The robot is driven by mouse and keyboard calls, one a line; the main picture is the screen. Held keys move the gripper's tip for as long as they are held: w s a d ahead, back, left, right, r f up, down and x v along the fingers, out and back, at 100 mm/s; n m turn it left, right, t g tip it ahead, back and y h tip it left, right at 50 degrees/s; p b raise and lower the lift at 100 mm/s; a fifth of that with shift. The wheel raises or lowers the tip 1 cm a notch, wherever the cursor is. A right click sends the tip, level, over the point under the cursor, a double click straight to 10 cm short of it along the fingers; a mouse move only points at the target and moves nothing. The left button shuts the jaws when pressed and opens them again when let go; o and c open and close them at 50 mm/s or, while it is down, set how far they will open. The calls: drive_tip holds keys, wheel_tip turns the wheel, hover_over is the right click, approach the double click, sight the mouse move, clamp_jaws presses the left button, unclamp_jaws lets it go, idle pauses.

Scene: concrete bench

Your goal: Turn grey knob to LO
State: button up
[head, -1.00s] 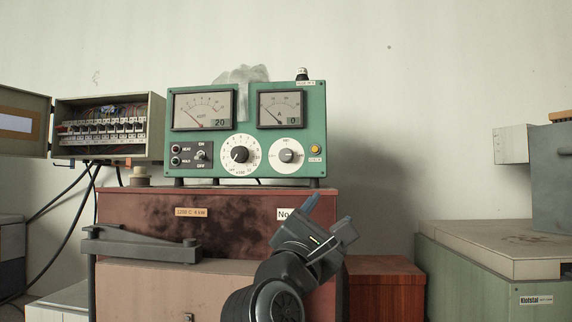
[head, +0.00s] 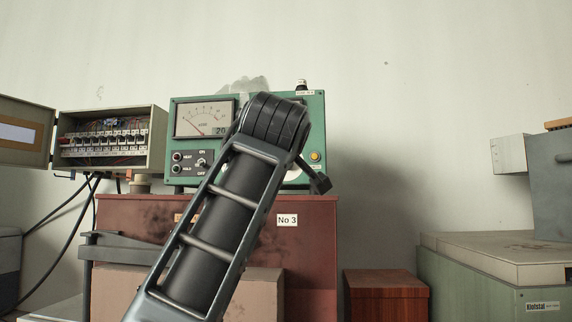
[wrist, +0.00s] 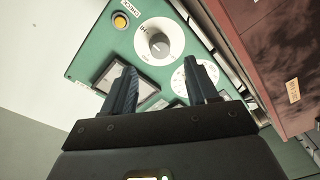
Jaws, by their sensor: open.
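The green instrument panel (head: 180,178) stands on the brown-red cabinet. I cannot read the knob's pointer setting or see the LO mark clearly. My gripper (wrist: 158,64) is open, its two dark fingers apart and empty, with the grey knob showing beyond and between the fingertips. I see no contact with the knob.
A second white dial (wrist: 179,78) lies near the right finger. An amber button (head: 315,156) is near the grey knob's dial. The brown-red cabinet (head: 318,240) is below the panel. An open fuse box (head: 150,125) stands left.

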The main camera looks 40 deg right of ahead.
drive_tip(key=p+x, duration=0.1)
drive_tip(key=x, duration=0.6)
drive_tip(key=shift+w+d, duration=0.1)
drive_tip(key=shift+d, duration=0.05)
drive_tip(key=shift+c, duration=0.3)
drive_tip(key=c, duration=1)
